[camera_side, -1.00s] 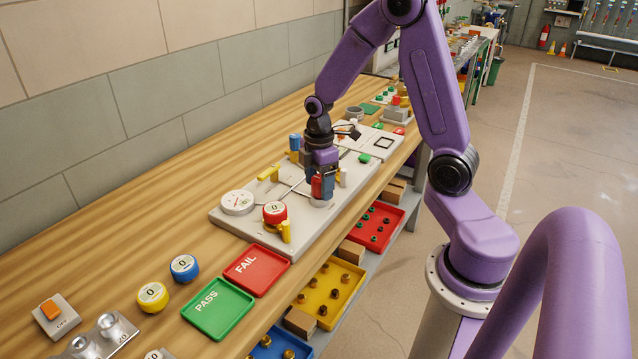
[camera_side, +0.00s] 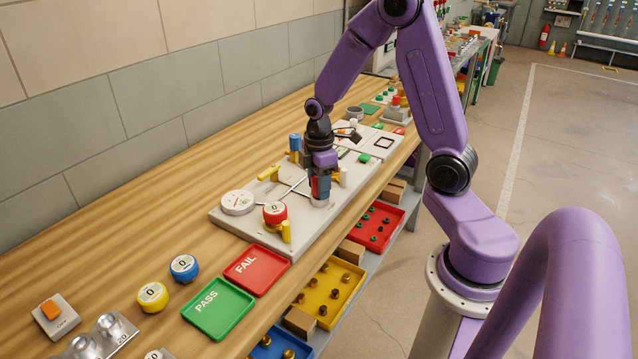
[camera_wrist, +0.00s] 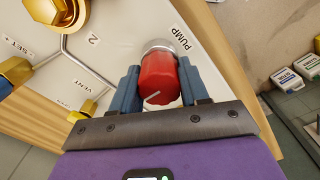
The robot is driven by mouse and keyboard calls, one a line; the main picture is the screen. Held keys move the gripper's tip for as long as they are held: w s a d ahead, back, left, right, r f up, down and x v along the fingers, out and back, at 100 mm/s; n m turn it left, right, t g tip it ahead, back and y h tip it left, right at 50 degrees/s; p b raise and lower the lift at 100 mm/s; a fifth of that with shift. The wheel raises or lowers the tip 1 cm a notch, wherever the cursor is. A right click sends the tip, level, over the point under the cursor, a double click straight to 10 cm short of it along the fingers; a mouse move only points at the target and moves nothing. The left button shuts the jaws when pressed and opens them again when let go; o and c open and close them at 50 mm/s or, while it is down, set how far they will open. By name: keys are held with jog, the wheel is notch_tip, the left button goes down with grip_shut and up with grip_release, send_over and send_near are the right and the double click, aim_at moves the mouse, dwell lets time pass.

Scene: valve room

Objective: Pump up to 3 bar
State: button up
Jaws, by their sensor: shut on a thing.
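The red pump handle (camera_wrist: 158,78) stands beside the PUMP label on the pale panel (camera_wrist: 126,30). My gripper (camera_wrist: 167,88) has its blue fingers on both sides of this handle and is shut on it. In the side view my gripper (camera_side: 320,190) is low over the panel's front edge, above the pump's grey base (camera_side: 320,203). The fingers hide most of the handle there. A round white gauge (camera_side: 238,202) lies at the panel's near left; its reading is too small to tell.
Brass fittings (camera_wrist: 45,10) and a VENT valve (camera_wrist: 82,110) are left of the handle in the wrist view. A red-capped dial (camera_side: 275,212) stands at the panel's near end. The red FAIL tray (camera_side: 257,270) and green PASS tray (camera_side: 218,308) lie nearer, empty.

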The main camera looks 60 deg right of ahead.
jog(key=m, duration=0.8)
jog(key=shift+m, duration=0.3)
jog(key=m, duration=0.4)
jog(key=shift+w, duration=0.1)
jog(key=shift+m, duration=2.1)
jog(key=shift+d, duration=0.1)
jog(key=o, duration=1.1)
jog(key=shift+c, duration=0.2)
jog(key=shift+r, duration=0.1)
